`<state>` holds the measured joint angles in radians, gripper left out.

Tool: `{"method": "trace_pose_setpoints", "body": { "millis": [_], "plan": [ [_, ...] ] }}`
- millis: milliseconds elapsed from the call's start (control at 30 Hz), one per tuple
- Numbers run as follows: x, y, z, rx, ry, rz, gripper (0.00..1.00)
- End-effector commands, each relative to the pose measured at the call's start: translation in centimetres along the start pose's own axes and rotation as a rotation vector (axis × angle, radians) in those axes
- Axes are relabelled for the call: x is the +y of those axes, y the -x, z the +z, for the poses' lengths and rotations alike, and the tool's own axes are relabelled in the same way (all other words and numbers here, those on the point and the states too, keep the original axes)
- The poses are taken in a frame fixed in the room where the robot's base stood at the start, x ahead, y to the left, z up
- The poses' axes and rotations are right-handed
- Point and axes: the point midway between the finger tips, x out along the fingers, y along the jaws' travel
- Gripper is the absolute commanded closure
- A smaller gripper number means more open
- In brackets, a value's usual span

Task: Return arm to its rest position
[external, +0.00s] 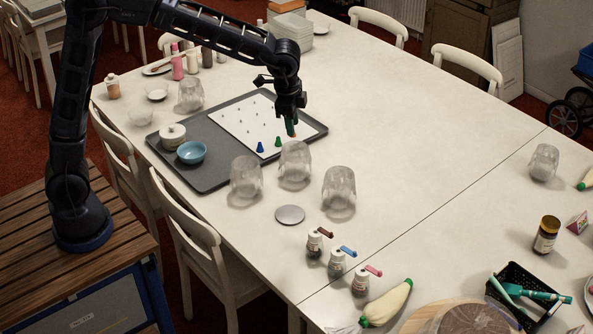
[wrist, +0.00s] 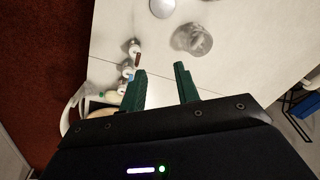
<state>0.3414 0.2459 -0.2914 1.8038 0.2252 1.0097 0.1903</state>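My gripper (external: 291,125) hangs from the raised arm over the right part of the grey tray (external: 203,180), pointing down. In the wrist view my gripper (wrist: 161,78) shows two green fingers apart, with nothing between them. A small red piece (external: 294,134) shows right below the fingertips in the external view; whether it touches them I cannot tell. A blue cone (external: 260,147) and a green cone (external: 278,142) stand upright beside it on the tray's white sheet (external: 235,122).
Upturned clear glasses (external: 246,178) stand close to the tray's front edge. A blue bowl (external: 191,152) and white pot sit on its left part. Small bottles (external: 314,243) with coloured tops stand farther front, near a grey disc (external: 290,214). The table's back right is clear.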

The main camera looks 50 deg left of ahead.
Motion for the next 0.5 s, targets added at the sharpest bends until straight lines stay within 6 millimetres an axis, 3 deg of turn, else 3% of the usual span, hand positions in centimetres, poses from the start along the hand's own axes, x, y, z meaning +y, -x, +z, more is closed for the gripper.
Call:
{"method": "trace_pose_setpoints", "body": {
  "millis": [200, 500],
  "plan": [
    [-2.5, 3.9, 7.2, 0.019, 0.129, -0.036, 0.68],
    [-4.0, 7.6, 17.3, 0.05, 0.31, -0.07, 0.68]
  ]
}}
